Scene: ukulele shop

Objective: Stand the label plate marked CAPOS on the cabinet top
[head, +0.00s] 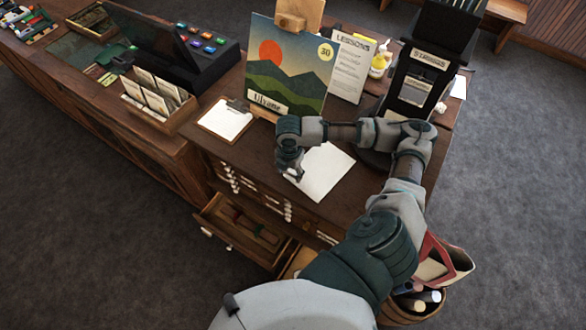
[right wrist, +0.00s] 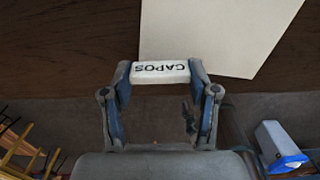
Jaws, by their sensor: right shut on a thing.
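The white label plate marked CAPOS (right wrist: 160,72) is between the fingertips of my right gripper (right wrist: 160,80) in the right wrist view. Its lettering appears upside down there. The head view shows the right gripper (head: 291,172) pointing down over the front part of the dark wooden cabinet top (head: 232,158), just left of a white paper sheet (head: 325,172). I cannot tell whether the plate touches the top. My left gripper is out of view.
A clipboard (head: 226,120) lies left of the gripper. A landscape picture (head: 285,65) and a LESSONS sheet (head: 352,68) stand behind. An open drawer (head: 240,230) juts out below the front edge. A basket (head: 408,308) stands at the lower right.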

